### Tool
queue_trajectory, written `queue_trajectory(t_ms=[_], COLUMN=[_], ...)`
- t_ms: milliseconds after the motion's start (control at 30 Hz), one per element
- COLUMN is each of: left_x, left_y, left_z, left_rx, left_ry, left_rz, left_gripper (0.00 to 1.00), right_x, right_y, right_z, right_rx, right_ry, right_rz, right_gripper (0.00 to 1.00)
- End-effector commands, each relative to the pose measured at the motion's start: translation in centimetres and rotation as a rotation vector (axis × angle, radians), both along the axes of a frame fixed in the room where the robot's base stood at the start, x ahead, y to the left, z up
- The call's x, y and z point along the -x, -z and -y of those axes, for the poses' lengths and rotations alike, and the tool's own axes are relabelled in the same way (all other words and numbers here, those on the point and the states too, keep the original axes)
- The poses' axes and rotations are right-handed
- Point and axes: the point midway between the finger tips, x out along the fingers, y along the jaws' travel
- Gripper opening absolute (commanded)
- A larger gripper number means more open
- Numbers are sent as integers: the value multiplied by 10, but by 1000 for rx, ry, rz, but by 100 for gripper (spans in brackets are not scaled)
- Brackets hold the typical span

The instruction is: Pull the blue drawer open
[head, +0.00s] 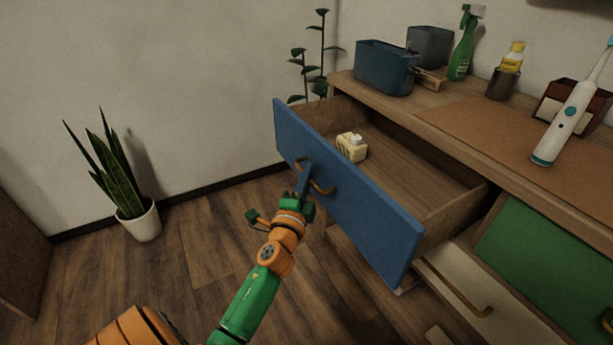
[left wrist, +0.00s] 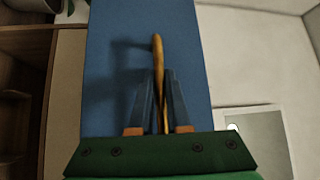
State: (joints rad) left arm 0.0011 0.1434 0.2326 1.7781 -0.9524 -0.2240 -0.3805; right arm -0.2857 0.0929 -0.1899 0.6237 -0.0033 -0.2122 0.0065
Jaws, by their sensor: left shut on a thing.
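The blue drawer (head: 352,204) stands pulled well out of the wooden cabinet, with its inside showing. Its curved brass handle (head: 323,189) is on the front panel. My left gripper (head: 303,180) is at the handle, in front of the panel. In the left wrist view, the two fingers of my left gripper (left wrist: 162,100) are shut around the brass handle (left wrist: 158,62), against the blue drawer front (left wrist: 110,60). A small cream-coloured item (head: 351,148) lies inside the drawer near its left side. My right gripper is not in view.
The cabinet top holds a blue bin (head: 385,68), a green spray bottle (head: 464,45), and an electric toothbrush (head: 565,125). A green drawer (head: 550,262) and a white drawer (head: 460,285) are at the right and below. A potted plant (head: 139,222) stands at the left. The floor between is clear.

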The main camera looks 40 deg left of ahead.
Motion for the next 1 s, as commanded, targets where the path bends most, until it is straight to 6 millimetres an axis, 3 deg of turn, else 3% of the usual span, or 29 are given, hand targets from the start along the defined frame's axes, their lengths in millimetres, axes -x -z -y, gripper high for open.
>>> queue_trajectory(t_ms=[167, 200, 267, 300, 567, 833, 1000], left_x=[0, 0, 0, 0, 1, 47, 64], left_y=[0, 0, 0, 0, 1, 9, 11], left_z=[0, 0, 0, 0, 0, 20, 27], left_rx=[-1, -1, -1, -1, -1, 2, 0], left_ry=[0, 0, 0, 0, 0, 0, 0], left_rz=[-1, -1, -1, -1, -1, -4, -1], left_gripper=[0, 26, 42, 45, 45, 45, 45], right_x=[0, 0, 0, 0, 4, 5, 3], right_y=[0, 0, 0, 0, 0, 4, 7], right_z=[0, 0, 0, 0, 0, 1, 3], right_rx=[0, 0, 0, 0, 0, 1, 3], right_ry=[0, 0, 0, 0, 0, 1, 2], right_rz=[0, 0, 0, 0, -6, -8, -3], right_gripper=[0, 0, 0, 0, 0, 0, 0])
